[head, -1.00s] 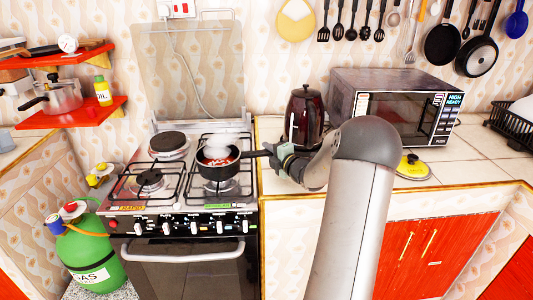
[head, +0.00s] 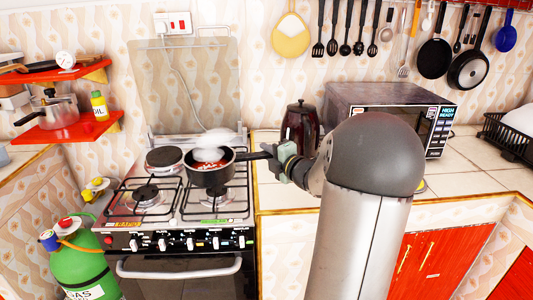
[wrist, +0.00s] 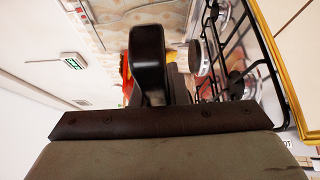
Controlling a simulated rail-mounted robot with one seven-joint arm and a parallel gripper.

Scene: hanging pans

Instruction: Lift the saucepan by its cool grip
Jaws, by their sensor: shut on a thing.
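The dark saucepan (head: 208,178) has red food inside and white steam above it. It looks level and slightly above the right side of the stove's grate. Its black handle (head: 252,155) points right, towards the counter. My gripper (head: 277,155) is shut on the handle near its outer end, clear of the pan body. In the wrist view the black handle (wrist: 148,60) rises from between the jaws; one jaw's brown screwed edge crosses the picture, and most of the pan is hidden.
The gas stove (head: 190,225) has black grates and an uncovered burner. A dark red kettle (head: 300,125) stands close behind my gripper. A microwave (head: 385,105) is behind my arm. A green gas bottle (head: 80,265) stands left of the stove. Free counter tiles (head: 465,185) lie at right.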

